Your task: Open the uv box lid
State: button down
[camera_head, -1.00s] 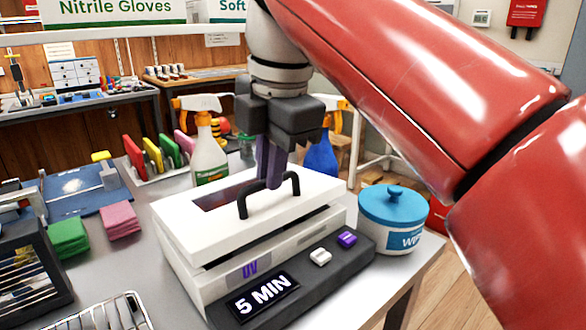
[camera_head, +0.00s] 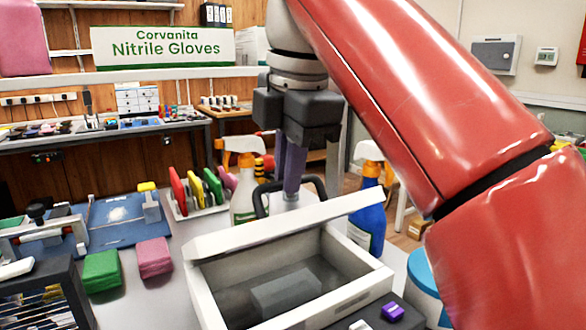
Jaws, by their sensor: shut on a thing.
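The white UV box (camera_head: 342,302) stands on the table in front of me. Its lid (camera_head: 262,232) is raised and tilted up at the back, so the grey inside of the box shows, with a darker grey block (camera_head: 290,287) on its floor. A black handle (camera_head: 259,202) stands on the lid. My gripper (camera_head: 291,192) points down, its purple fingers shut on the handle behind the lid's raised edge. The fingertips are partly hidden. The box's dark front panel with a purple button (camera_head: 393,311) shows at the bottom edge.
Spray bottles (camera_head: 243,185) and a blue one (camera_head: 370,210) stand close behind the box. A blue-lidded tub (camera_head: 424,275) is at its right, partly behind my arm. Green (camera_head: 101,270) and pink (camera_head: 154,257) cloth stacks lie at the left.

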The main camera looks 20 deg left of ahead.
jog(key=shift+w+a+f, duration=0.2)
jog(key=shift+a+f, duration=0.05)
jog(key=shift+f, duration=0.15)
jog(key=c, duration=1.9)
grip_release()
jog(key=shift+o, duration=1.3)
jog(key=shift+w+a+f, duration=0.1)
jog(key=shift+w+a, duration=0.1)
jog(key=shift+o, duration=0.8)
jog(key=shift+s+d+r, duration=0.1)
jog(key=shift+d+r, duration=0.05)
jog(key=shift+r, duration=0.05)
jog(key=shift+s+d, duration=0.1)
jog(key=shift+d, duration=0.05)
